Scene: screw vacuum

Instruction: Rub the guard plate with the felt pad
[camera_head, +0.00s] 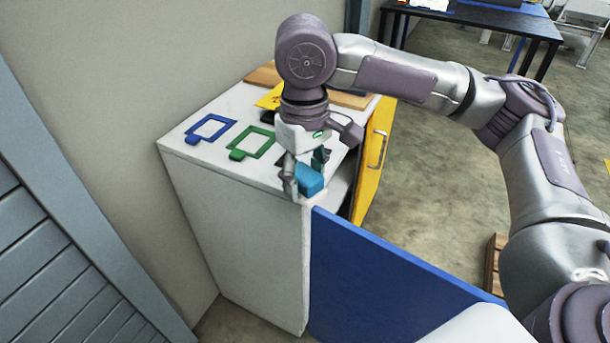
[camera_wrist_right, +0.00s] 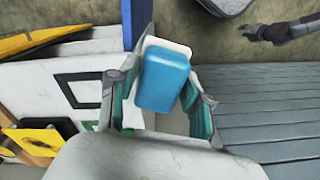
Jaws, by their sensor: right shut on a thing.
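The felt pad (camera_head: 311,181) is a blue block, held near the front corner of the white cabinet top (camera_head: 180,146). My right gripper (camera_head: 304,174) points down and is shut on it. In the right wrist view the pad (camera_wrist_right: 163,78) sits between the two fingers (camera_wrist_right: 158,97), with a white layer at its edge. I cannot tell whether the pad touches the cabinet. A blue frame (camera_head: 191,134) and a green frame (camera_head: 236,152) lie flat on the top; a black frame (camera_wrist_right: 66,98) shows in the wrist view. Which piece is the guard plate is unclear.
A yellow plate (camera_head: 268,99) and a wooden board (camera_head: 262,76) lie at the back of the top. A blue door (camera_head: 380,275) and a yellow door (camera_head: 375,150) stand open. Grey slatted panelling (camera_head: 60,250) is at the left.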

